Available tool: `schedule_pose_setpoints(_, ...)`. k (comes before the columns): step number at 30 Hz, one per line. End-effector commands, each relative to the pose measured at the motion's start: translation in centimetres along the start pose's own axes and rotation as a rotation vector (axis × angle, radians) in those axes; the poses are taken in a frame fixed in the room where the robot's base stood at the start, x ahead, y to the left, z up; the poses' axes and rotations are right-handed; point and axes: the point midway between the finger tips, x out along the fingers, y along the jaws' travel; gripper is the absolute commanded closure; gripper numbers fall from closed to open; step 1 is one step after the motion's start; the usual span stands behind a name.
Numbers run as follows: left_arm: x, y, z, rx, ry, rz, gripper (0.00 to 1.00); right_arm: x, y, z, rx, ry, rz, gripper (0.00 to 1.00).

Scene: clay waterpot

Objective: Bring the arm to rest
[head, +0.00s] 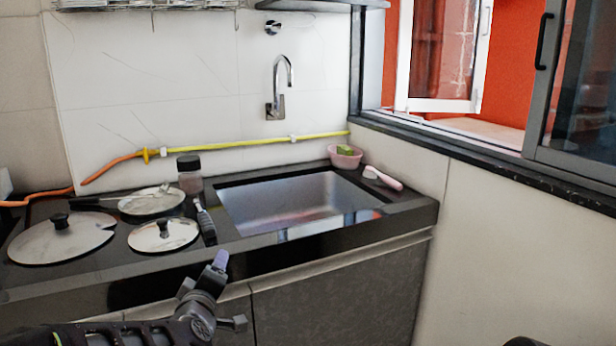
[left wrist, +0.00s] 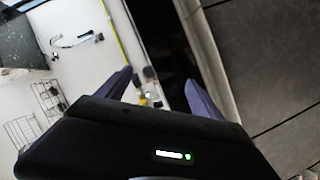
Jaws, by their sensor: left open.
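My left arm comes in at the bottom left of the head view. Its gripper (head: 218,262) is in front of the counter's front edge and points toward the counter. In the left wrist view the two purple fingers of this gripper (left wrist: 160,88) stand wide apart, with nothing held between them. My right gripper does not show; only a small dark shape shows at the bottom right edge of the head view. No clay waterpot can be made out in either view.
The black counter (head: 250,262) holds a sink (head: 300,205), a large lid (head: 60,240), a smaller lid (head: 163,235), a pan (head: 150,203), a jar (head: 189,173) and a pink bowl (head: 345,157). A faucet (head: 280,90) is on the wall. A window is at right.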

Motion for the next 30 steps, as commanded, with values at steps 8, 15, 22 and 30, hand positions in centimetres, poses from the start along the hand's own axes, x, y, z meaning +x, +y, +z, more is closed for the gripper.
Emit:
schedule_pose_setpoints(8,-2.1,-12.4,14.9,0.360,-0.390,-0.128,0.24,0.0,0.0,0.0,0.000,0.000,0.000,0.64)
schedule_pose_setpoints(15,-10.4,-25.2,26.6,0.582,-0.802,-0.222,0.24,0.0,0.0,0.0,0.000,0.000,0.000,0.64)
schedule_pose_setpoints(22,-20.1,-33.4,33.0,0.635,-1.115,-0.285,0.24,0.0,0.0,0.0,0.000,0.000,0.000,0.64)
schedule_pose_setpoints(30,-29.5,-39.7,36.9,0.537,-1.334,-0.408,0.24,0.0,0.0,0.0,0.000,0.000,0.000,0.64)
